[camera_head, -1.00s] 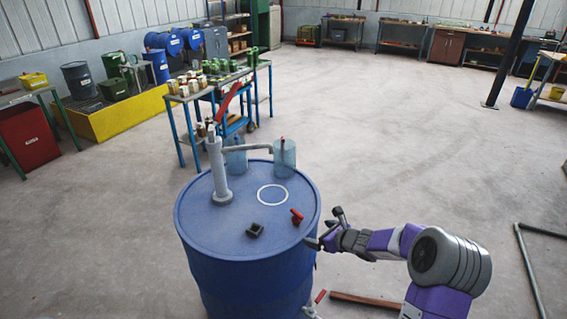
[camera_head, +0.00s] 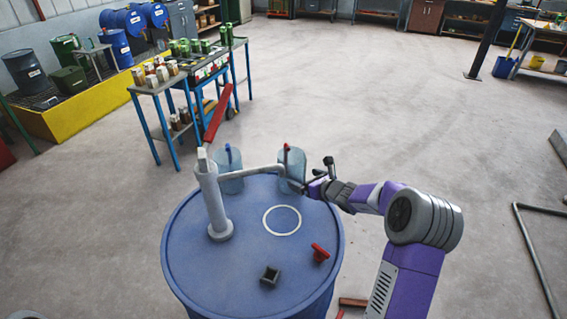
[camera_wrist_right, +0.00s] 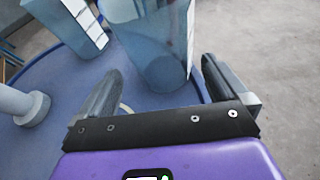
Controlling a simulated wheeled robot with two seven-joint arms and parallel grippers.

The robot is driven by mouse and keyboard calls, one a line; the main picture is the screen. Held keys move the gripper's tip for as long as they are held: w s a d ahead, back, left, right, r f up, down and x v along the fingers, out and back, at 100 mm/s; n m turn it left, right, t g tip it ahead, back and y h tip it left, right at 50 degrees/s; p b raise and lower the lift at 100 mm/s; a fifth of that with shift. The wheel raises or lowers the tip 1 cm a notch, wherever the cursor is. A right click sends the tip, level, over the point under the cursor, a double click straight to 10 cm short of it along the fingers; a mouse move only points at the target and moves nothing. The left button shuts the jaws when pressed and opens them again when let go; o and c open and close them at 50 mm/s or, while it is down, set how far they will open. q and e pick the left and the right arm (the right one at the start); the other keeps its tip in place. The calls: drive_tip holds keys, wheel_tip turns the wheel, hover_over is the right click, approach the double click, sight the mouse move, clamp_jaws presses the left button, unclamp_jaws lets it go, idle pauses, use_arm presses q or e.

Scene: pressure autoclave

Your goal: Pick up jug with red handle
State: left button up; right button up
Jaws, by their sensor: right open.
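The jug with the red handle (camera_head: 291,165) is a clear bluish jug standing at the far right of the blue drum's top. A similar jug with a blue handle (camera_head: 230,172) stands to its left. My right gripper (camera_head: 304,187) is at the right side of the red-handled jug, near its lower half. In the right wrist view, the open fingers point at the clear jug (camera_wrist_right: 157,45), which stands ahead and between them; contact cannot be told. The second jug (camera_wrist_right: 72,22) is further left there. My left gripper is out of view.
The blue drum (camera_head: 185,245) carries a grey pump (camera_head: 213,205) whose spout reaches over toward the red-handled jug. A white ring, a small dark square cup (camera_head: 270,275) and a red valve (camera_head: 319,253) are on its top.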

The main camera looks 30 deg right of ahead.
sight(299, 177)
drive_tip(key=x, duration=0.6)
drive_tip(key=shift+a, duration=0.1)
drive_tip(key=shift+c, duration=0.2)
drive_tip(key=c, duration=0.7)
